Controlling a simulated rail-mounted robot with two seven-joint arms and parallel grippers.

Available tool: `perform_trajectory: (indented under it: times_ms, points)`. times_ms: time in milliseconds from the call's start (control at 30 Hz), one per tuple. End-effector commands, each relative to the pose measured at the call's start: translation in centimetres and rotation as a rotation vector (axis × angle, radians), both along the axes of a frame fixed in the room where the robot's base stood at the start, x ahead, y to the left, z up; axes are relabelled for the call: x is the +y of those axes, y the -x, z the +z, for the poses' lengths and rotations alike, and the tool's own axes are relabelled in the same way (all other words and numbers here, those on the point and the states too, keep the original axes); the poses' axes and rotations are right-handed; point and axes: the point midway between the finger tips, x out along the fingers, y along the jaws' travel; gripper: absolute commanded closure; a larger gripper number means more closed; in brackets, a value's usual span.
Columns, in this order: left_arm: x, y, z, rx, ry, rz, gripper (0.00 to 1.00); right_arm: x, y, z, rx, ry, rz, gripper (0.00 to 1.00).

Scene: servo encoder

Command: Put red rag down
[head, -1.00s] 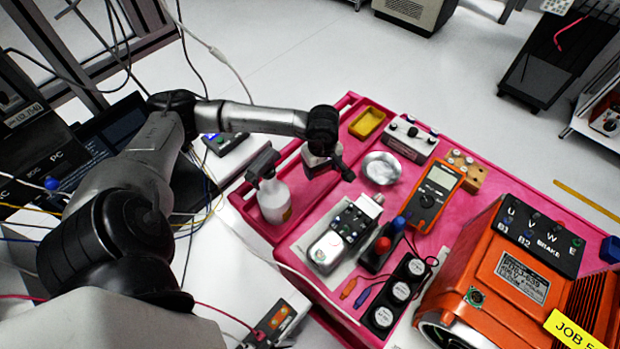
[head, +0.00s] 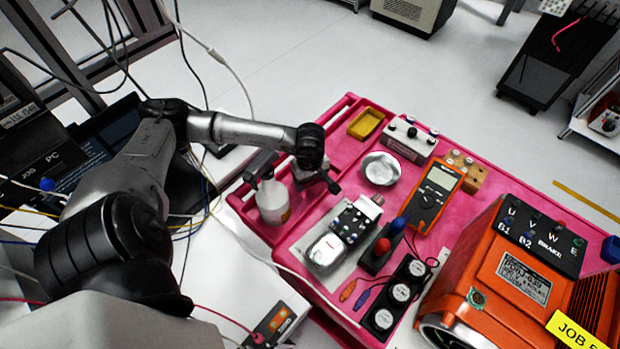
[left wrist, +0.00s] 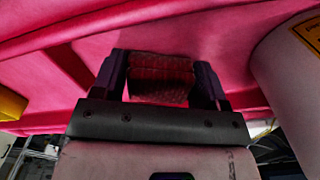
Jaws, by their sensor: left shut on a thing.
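My left gripper (head: 320,183) is low over the left part of the pink cart top (head: 325,205), just right of the white spray bottle (head: 272,200). In the left wrist view its two dark fingers (left wrist: 162,85) are shut on the red rag (left wrist: 160,72), a folded, textured dark-red cloth. The rag is between the fingers, close to the pink surface; I cannot tell whether it touches. In the head view the rag is hidden by the gripper. My right gripper is not in view.
A metal bowl (head: 380,169), yellow tray (head: 366,123) and orange multimeter (head: 436,195) stand right of the gripper. A grey device on a pad (head: 340,236) lies in front. A large orange motor (head: 515,270) fills the right. The spray bottle also shows close in the left wrist view (left wrist: 292,85).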

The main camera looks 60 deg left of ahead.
Motion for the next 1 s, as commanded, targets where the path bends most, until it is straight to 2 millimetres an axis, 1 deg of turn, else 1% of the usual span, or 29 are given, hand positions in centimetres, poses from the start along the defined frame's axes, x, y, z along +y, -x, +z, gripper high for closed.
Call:
perform_trajectory:
  times_ms: [167,200,433,467,667,767,867,1000]
  points:
    - [0.0,0.0,-0.5,0.000,0.000,0.000,0.59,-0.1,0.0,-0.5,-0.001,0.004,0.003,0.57]
    - [0.0,0.0,-0.4,0.000,0.000,0.000,0.31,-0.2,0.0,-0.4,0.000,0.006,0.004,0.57]
    - [0.0,0.0,-0.3,0.000,0.000,0.000,0.09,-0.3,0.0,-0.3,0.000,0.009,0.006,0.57]
    - [0.0,0.0,-0.3,0.000,0.000,0.000,0.07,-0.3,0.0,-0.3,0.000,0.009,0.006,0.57]
    - [0.0,0.0,-0.3,0.000,0.000,0.000,0.07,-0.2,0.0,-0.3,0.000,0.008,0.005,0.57]
    - [0.0,0.0,0.1,0.000,0.000,0.000,0.07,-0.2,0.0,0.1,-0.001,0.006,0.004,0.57]
    - [0.0,-0.1,1.0,-0.001,-0.001,0.000,0.07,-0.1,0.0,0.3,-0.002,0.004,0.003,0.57]
    - [0.1,-0.1,3.6,-0.003,-0.001,-0.001,0.07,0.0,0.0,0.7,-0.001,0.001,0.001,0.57]
